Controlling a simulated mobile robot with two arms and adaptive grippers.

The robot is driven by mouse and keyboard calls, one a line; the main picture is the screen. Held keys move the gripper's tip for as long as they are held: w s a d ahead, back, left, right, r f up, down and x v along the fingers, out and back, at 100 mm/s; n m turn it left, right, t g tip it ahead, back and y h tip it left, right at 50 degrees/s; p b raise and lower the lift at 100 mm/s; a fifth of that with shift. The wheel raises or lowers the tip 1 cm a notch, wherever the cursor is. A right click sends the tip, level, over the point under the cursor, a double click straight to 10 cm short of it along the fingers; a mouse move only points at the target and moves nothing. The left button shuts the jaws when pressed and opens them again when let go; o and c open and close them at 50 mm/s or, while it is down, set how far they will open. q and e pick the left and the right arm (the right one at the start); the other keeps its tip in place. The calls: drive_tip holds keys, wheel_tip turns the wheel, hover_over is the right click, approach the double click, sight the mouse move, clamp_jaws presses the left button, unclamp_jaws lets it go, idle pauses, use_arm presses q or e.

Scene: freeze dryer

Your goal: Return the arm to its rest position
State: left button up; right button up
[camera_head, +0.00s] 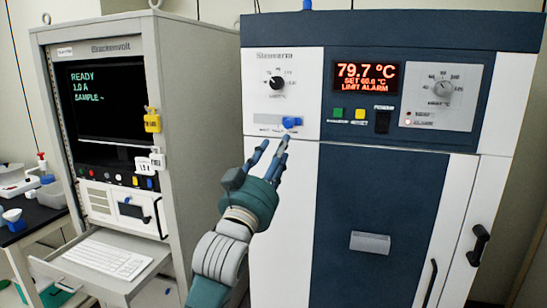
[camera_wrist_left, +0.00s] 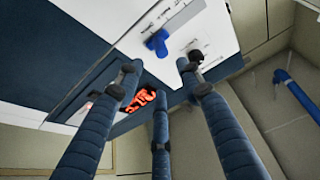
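My left gripper (camera_head: 273,145) is raised in front of the freeze dryer (camera_head: 385,220), with its fingertips just below a blue handle (camera_head: 292,122) on the white upper-left panel. The fingers are spread and nothing is between them. In the left wrist view the three blue fingers of the gripper (camera_wrist_left: 160,85) stand apart. The blue handle (camera_wrist_left: 157,42) shows beyond the fingertips there, and I see no clear contact. My right gripper is in neither view.
The dryer display (camera_head: 367,78) reads 79.7 °C with "LIMIT ALARM". A black dial (camera_head: 277,83) sits above the blue handle. At left stands a grey instrument cabinet (camera_head: 190,110) with a pulled-out keyboard shelf (camera_head: 50,268), close to my left arm. A bench (camera_head: 30,228) is at far left.

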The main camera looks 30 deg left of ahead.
use_arm(q)
drive_tip(key=shift+v, duration=0.95)
